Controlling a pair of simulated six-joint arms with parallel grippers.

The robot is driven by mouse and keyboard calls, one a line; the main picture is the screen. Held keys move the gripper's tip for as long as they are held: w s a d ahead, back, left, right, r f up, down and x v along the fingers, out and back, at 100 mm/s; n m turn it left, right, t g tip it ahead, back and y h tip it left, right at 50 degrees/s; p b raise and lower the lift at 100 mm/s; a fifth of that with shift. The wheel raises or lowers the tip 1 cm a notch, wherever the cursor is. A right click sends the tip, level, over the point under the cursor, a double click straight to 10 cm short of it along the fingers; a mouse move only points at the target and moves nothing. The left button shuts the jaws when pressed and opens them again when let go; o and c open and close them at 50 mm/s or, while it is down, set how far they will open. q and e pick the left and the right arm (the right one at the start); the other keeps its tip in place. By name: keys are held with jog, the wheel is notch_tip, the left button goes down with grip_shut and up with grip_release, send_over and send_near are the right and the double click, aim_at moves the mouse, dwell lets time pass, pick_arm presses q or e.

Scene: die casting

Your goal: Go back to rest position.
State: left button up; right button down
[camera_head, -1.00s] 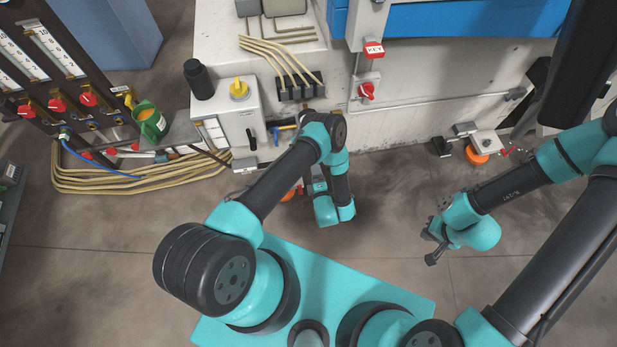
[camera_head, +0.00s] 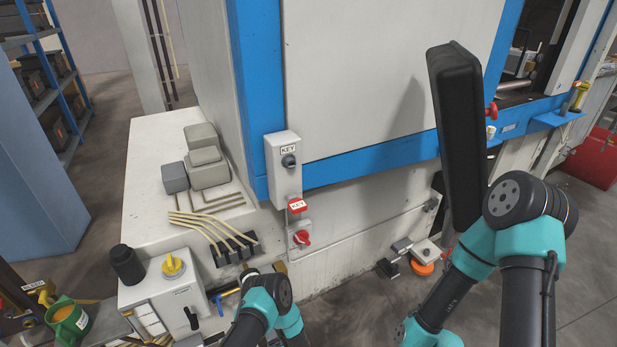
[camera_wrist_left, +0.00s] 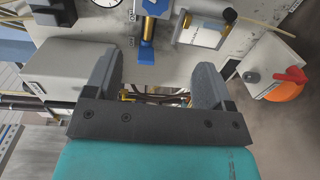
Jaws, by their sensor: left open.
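My left gripper (camera_wrist_left: 157,72) shows in the left wrist view with its two dark fingers wide apart and nothing between them. Behind the fingers is a machine panel with a blue-handled valve (camera_wrist_left: 148,50). In the head view my left arm (camera_head: 265,300) comes up at the bottom edge in front of the white machine base, and its fingers cannot be made out. My right arm (camera_head: 450,290) reaches down at the right. Its gripper is below the frame.
A white control box (camera_head: 160,295) with a yellow knob (camera_head: 173,265) stands at the left. A key switch box (camera_head: 283,170) is on the blue-framed machine. Open floor (camera_head: 570,260) lies at the right.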

pick_arm(q)
jog(key=w+a+r+m+g+h, duration=0.1)
jog(key=a+r+m+g+h, duration=0.3)
jog(key=r+m+g+h, duration=0.5)
jog(key=s+a+r+m+g+h, duration=0.1)
jog(key=s+r+m+g, duration=0.1)
jog(key=s+r+m, duration=0.3)
jog(key=s+a+r+m+g+h, duration=0.1)
jog(key=s+r+m+g+h, duration=0.1)
jog(key=s+r+m, duration=0.3)
jog(key=s+m+g, duration=0.1)
jog(key=s+m, duration=0.2)
jog(key=s, duration=0.3)
jog(key=shift+s+a+r, duration=0.1)
